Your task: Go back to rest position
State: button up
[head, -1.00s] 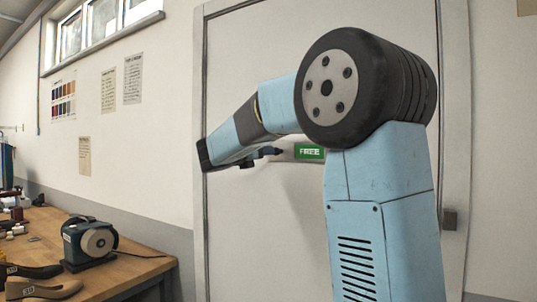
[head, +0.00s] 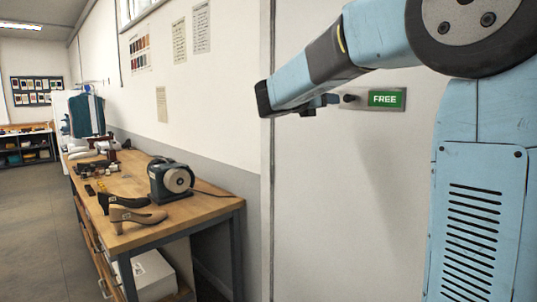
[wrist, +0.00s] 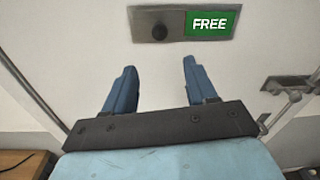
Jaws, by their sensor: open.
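My gripper (wrist: 158,84) shows in the wrist view with its two blue fingers spread apart and nothing between them. In the head view my gripper (head: 322,102) is at the end of my raised arm, pointing at the pale door (head: 345,210). A green FREE sign (head: 387,98) with a dark knob (head: 349,98) beside it is on the door, close to the gripper in the picture. The sign (wrist: 210,24) also shows above the fingers in the wrist view. I cannot tell whether the fingers touch the door.
A wooden workbench (head: 215,203) runs along the wall at left, with a grinder (head: 170,179), shoe forms (head: 137,216) and small tools on it. A white box (head: 152,273) is under it. The grey floor (head: 40,230) at far left is clear.

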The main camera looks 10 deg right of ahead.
jog(key=s+d+f+m+g+y, duration=0.25)
jog(key=s+f+m, duration=0.35)
jog(key=s, duration=0.3)
jog(key=s+d+f+m+g+y, duration=0.25)
jog(key=s+f+m, duration=0.3)
jog(key=s, duration=0.35)
jog(key=s+a+f+m+y, duration=0.4)
jog(key=s+f+m, duration=0.2)
jog(key=s+m, duration=0.1)
jog(key=s+a+f+m+y, duration=0.4)
jog(key=s+m, duration=0.4)
jog(key=s, duration=0.2)
notch_tip(320, 180, down, 2)
jog(key=shift+t+y, duration=0.3)
jog(key=shift+y, duration=0.4)
jog(key=shift+m, duration=0.25)
jog(key=shift+c, duration=0.2)
